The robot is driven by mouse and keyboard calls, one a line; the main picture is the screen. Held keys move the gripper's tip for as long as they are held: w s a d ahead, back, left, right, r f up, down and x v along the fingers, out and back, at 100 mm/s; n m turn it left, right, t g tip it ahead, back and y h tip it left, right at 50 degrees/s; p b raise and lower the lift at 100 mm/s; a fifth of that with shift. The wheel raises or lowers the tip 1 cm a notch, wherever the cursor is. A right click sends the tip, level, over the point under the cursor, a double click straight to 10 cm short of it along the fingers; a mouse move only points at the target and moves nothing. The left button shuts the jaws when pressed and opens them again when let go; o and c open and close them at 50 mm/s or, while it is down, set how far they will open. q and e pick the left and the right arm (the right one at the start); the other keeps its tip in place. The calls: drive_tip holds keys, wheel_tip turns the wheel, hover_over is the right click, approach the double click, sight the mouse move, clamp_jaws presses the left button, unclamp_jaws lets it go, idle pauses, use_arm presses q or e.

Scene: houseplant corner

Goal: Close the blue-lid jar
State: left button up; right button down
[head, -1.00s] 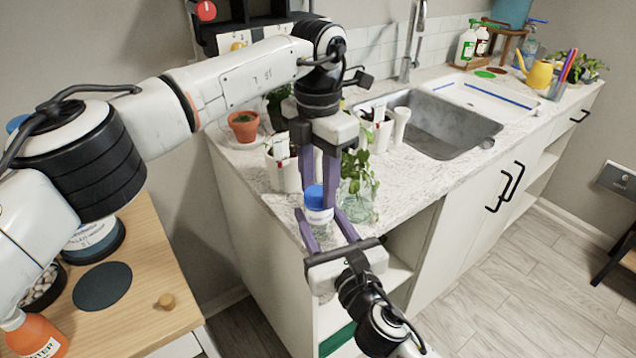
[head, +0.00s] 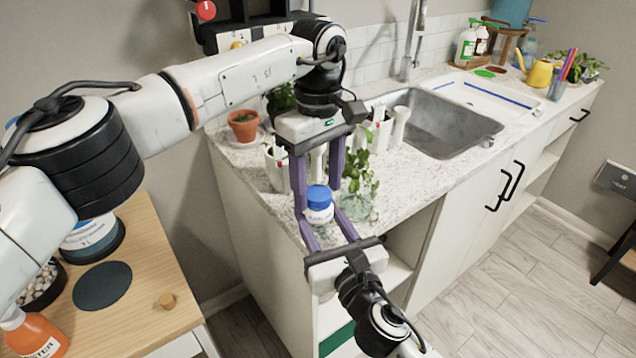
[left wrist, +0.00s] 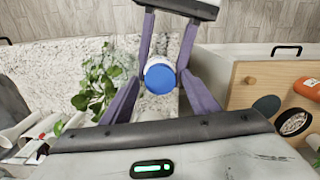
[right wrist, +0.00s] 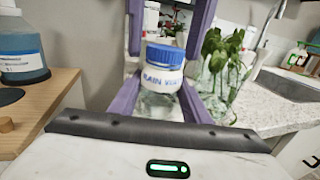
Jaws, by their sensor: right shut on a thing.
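The jar (head: 319,214) is small and white-labelled, and its blue lid (head: 318,196) sits on top. It stands upright near the front left corner of the counter, and its label shows in the right wrist view (right wrist: 162,80). My right gripper (head: 323,224) comes from the front and is shut on the jar's body, one purple finger on each side. My left gripper (head: 317,182) points down from above. I cannot tell whether the lid is tight.
A leafy plant in a glass vessel (head: 358,203) stands close right of the jar. White containers (head: 277,168) are behind, with a terracotta pot (head: 243,126) further back. The sink (head: 445,125) lies to the right. A wooden table (head: 150,260) is at the left.

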use_arm(q)
drive_tip(key=shift+r, duration=0.1)
wheel_tip(320, 180, up, 12)
idle(0.7)
use_arm(e)
drive_tip(key=c, duration=0.9)
unclamp_jaws()
drive_tip(key=shift+s, duration=0.1)
use_arm(q)
drive_tip(key=shift+f, duration=0.3)
use_arm(e)
drive_tip(key=v, duration=1)
